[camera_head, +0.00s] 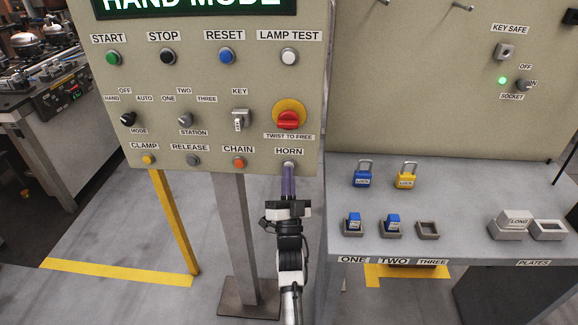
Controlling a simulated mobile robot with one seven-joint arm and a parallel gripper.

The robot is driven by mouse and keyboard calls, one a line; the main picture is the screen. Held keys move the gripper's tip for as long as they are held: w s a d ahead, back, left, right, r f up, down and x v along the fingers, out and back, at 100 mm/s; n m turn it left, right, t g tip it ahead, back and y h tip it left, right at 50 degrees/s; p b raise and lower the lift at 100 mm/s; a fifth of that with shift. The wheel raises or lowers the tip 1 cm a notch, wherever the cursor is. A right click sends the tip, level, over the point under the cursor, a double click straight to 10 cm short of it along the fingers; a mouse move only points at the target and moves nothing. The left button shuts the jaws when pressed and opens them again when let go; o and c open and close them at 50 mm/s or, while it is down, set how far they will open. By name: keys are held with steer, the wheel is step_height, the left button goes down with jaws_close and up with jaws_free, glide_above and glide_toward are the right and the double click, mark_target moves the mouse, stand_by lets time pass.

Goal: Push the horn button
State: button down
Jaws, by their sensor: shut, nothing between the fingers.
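The horn button (289,165) is a small round button under the HORN label, at the lower right of the beige control panel (215,105). My gripper (288,172) is shut and empty, with its purple fingers pointing up at the button. The fingertips overlap the lower part of the button in this view. I cannot tell whether they touch it or whether it is pressed in.
A red twist knob (288,119) on yellow sits just above the HORN label. The orange chain button (239,163) is to the left. A grey shelf (460,190) with padlocks and small blocks stands at right. A yellow post (175,220) stands below the panel.

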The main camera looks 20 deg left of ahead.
steer(key=shift+w, duration=0.1)
stand_by(0.3)
steer(key=shift+s+d, duration=0.2)
steer(key=shift+s, duration=0.75)
steer(key=shift+s, duration=0.1)
steer(key=s, duration=0.2)
steer(key=s+d, duration=0.1)
steer(key=s+p, duration=0.1)
steer(key=s, duration=0.1)
steer(key=shift+s+d, duration=0.3)
steer(key=shift+d, duration=0.05)
